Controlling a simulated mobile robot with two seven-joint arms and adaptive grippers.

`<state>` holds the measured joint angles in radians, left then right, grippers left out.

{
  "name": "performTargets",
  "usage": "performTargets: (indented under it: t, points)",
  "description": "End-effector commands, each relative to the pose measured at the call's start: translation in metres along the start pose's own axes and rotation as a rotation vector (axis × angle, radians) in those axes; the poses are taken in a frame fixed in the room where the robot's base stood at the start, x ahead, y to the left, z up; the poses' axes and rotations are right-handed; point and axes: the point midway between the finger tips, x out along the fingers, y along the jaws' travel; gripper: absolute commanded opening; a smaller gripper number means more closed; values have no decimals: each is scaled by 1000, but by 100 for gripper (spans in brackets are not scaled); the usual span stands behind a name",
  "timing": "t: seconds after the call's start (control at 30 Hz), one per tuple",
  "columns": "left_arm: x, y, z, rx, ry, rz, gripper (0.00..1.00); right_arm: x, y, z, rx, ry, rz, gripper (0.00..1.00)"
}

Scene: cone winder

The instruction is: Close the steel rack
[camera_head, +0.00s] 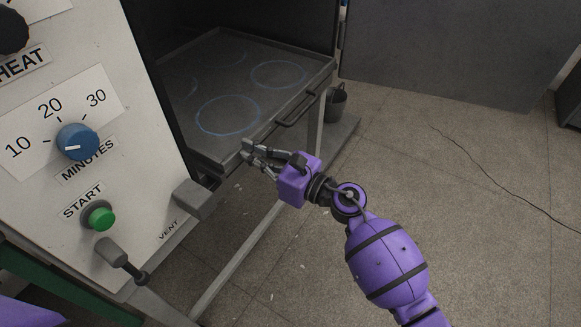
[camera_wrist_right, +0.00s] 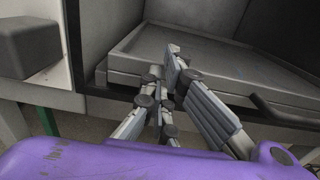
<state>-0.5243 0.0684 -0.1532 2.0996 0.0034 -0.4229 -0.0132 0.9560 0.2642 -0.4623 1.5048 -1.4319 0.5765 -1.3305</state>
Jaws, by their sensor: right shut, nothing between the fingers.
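The steel rack (camera_head: 262,106) is a flat grey tray with blue rings marked on it, sitting partly out of the dark opening of the machine. Its bar handle (camera_head: 299,108) is on the front edge. My right gripper (camera_head: 246,150) is shut and empty at the rack's front edge, left of the handle. In the right wrist view, the gripper's fingertips (camera_wrist_right: 173,62) overlap the rack's front edge (camera_wrist_right: 215,88), and the handle (camera_wrist_right: 285,112) is to the right. I cannot tell whether the fingers touch the rack. My left gripper is not in view.
The white control panel (camera_head: 75,190) stands at the left, with a blue minutes knob (camera_head: 77,142), green start button (camera_head: 100,216) and a lever (camera_head: 121,261). A grey vent block (camera_head: 190,199) juts out near my right gripper. A bucket (camera_head: 336,103) stands behind the rack.

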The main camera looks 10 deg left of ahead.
Motion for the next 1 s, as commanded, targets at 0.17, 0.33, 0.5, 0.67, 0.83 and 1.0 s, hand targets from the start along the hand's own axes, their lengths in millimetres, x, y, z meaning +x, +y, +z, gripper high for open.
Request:
performTargets:
  t: [0.17, 0.33, 0.5, 0.67, 0.83, 1.0]
  points:
    - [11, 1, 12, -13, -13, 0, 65, 52, 0, -4, 0, 1, 2, 0]
    - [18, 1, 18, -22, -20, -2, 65, 85, 0, -3, 1, 1, 0, 0]
    - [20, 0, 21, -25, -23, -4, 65, 102, 0, -2, 1, 2, 0, 0]
    - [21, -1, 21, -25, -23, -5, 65, 109, 0, -1, 1, 1, -1, 0]
    - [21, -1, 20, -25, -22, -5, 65, 110, 0, 0, 0, 0, -1, 0]
    - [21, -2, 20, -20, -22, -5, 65, 110, 0, 1, 0, -1, -2, 0]
